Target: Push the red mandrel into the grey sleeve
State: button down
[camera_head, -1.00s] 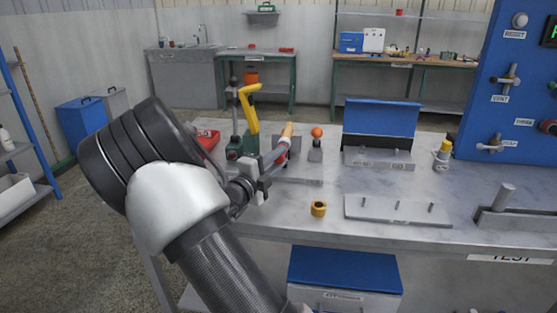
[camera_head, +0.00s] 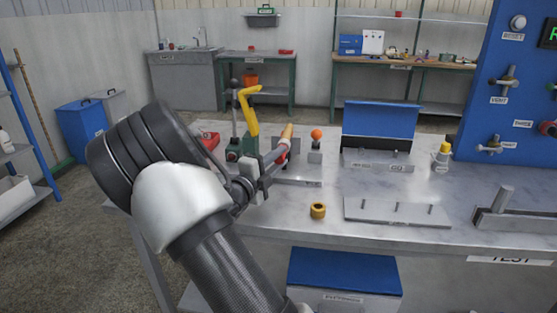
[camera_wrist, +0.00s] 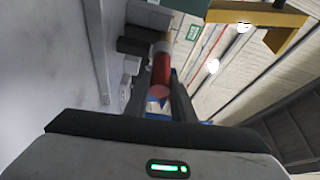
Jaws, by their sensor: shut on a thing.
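My gripper (camera_head: 268,168) is over the left part of the bench. In the wrist view its two dark fingers (camera_wrist: 161,98) stand on either side of the near end of the red mandrel (camera_wrist: 161,74). The mandrel also shows in the head view (camera_head: 282,151), pointing up and away. Beyond the red part, in line with it, is a grey band (camera_wrist: 161,47), which looks like the grey sleeve, with a tan piece (camera_head: 287,132) past it. I cannot tell how deep the mandrel sits in the sleeve.
A green-based device with a yellow lever (camera_head: 249,108) stands just behind my gripper. An orange-topped post (camera_head: 316,136), a yellow ring (camera_head: 318,211), a grey plate with pegs (camera_head: 385,209) and an open blue-lidded box (camera_head: 380,122) are to the right. Bare bench lies between them.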

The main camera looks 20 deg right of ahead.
jog(key=shift+w+d+r, duration=0.1)
jog(key=shift+w, duration=0.05)
jog(key=c, duration=1.4)
grip_release()
jog(key=shift+d, duration=0.1)
jog(key=p+v, duration=0.2)
jog(key=v, duration=1.5)
jog(key=shift+p, duration=0.3)
